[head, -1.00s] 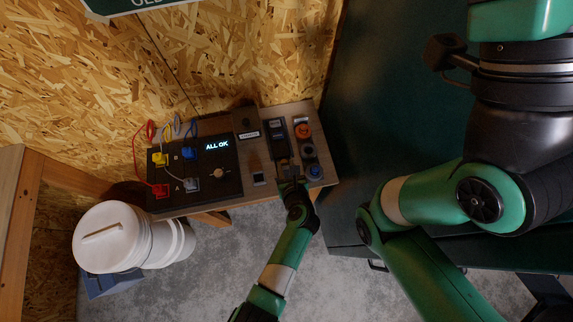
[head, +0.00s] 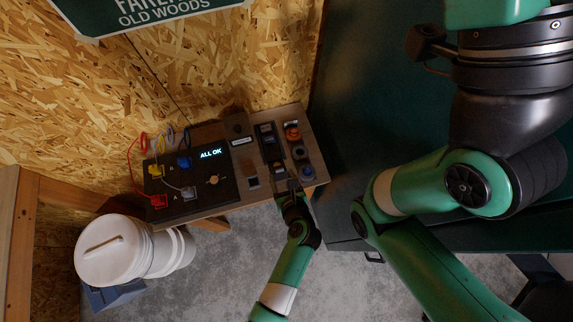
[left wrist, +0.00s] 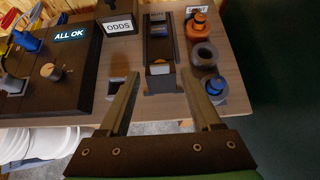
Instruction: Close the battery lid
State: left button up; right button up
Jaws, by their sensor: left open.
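The black battery box (head: 270,142) is a long narrow unit on the bench panel. My left gripper (head: 292,184) is at the bench's front edge, just in front of the box. In the left wrist view its fingers (left wrist: 162,88) are wide apart and empty, with the box's front end between and beyond them. My right gripper is out of view.
Orange, grey and blue round parts (left wrist: 205,55) stand in a row right of the box. A black "ALL OK" panel (head: 200,202) with wired plugs is on the left. A white bucket (head: 108,250) stands below left. An OSB wall is behind.

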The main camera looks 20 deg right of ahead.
pick_arm(q)
jog(key=p+v, duration=0.2)
jog(key=v, duration=0.5)
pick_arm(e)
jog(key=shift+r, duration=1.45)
